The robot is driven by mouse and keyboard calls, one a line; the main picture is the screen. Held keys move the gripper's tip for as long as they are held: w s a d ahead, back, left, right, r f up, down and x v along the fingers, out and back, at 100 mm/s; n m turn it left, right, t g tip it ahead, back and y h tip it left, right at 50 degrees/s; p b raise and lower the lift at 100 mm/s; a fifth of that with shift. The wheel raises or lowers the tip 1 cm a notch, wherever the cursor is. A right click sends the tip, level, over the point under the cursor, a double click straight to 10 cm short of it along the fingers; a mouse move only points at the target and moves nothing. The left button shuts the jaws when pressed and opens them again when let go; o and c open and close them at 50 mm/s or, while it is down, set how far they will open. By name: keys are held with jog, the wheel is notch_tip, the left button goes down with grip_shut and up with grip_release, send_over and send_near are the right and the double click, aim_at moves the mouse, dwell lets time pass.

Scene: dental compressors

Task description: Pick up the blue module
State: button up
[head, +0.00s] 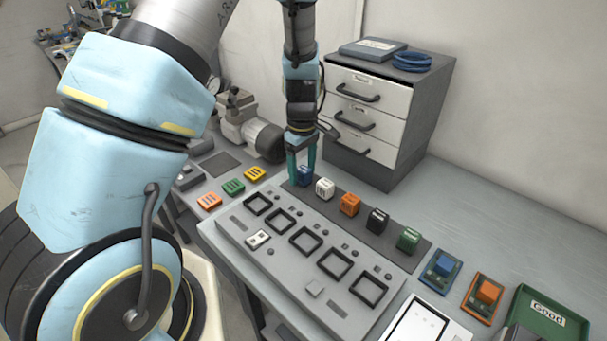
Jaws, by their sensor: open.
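The blue module (304,176) is a small blue block at the left end of a row of modules on a dark strip. My gripper (302,167) points down with its teal fingers right at the blue module. The fingers partly hide the module, and one finger shows on its left side. The gripper is open; I cannot tell whether the fingers touch the block.
White (325,188), orange (350,204), black (377,221) and green (408,239) modules stand to the right in the row. A grey panel (250,264) with square frames lies in front. A drawer cabinet (366,150) stands behind. A green tray (572,334) is at right.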

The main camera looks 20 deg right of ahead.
grip_shut()
dwell(0.5)
